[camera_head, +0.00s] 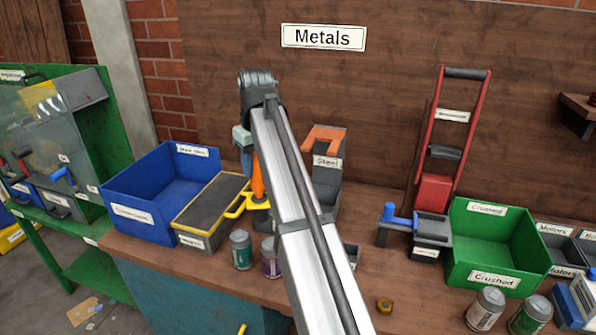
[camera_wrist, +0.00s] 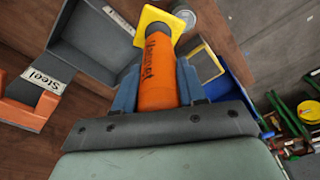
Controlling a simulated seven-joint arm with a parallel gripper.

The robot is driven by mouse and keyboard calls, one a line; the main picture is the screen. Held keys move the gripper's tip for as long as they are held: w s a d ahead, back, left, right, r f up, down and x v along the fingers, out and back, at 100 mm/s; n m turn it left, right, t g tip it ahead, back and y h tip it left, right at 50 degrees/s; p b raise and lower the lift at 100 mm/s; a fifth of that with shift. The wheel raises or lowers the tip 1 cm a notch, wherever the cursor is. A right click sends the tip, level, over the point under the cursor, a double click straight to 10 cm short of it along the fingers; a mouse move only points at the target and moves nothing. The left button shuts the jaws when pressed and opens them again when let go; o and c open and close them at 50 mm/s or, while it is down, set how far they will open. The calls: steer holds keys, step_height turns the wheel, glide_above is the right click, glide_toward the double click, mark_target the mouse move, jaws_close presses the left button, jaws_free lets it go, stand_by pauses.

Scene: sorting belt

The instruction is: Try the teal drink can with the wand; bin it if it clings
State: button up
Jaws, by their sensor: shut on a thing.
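My gripper (camera_wrist: 158,88) is shut on the orange wand (camera_wrist: 157,65), marked "Magnet", with a yellow head (camera_wrist: 160,20). In the head view the wand (camera_head: 257,178) hangs down beside my arm, its yellow head (camera_head: 256,204) low over the bench. A can with a teal label (camera_head: 240,252) stands upright on the bench, just below and left of the head. A can top (camera_wrist: 205,15) shows beside the head in the wrist view; I cannot tell which can it is. The wand and teal can look apart in the head view.
A purple can (camera_head: 270,262) stands right beside the teal one. A blue bin (camera_head: 140,222) and a yellow-edged dark tray (camera_head: 212,203) are left; a grey-orange "Steel" holder (camera_head: 328,162) is behind. A red can crusher (camera_head: 434,190), green "Crushed" bin (camera_head: 495,262) and more cans (camera_head: 486,309) are right.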

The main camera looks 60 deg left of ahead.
steer(key=s+a+r+n, duration=0.1)
steer(key=s+a+r, duration=0.1)
steer(key=s, duration=0.4)
step_height(320, 180, down, 6)
steer(key=shift+s, duration=0.2)
stand_by(0.5)
steer(key=shift+f, duration=0.55)
stand_by(1.3)
steer(key=shift+r, duration=0.2)
step_height(320, 180, up, 7)
steer(key=shift+f, duration=0.2)
stand_by(1.4)
stand_by(1.4)
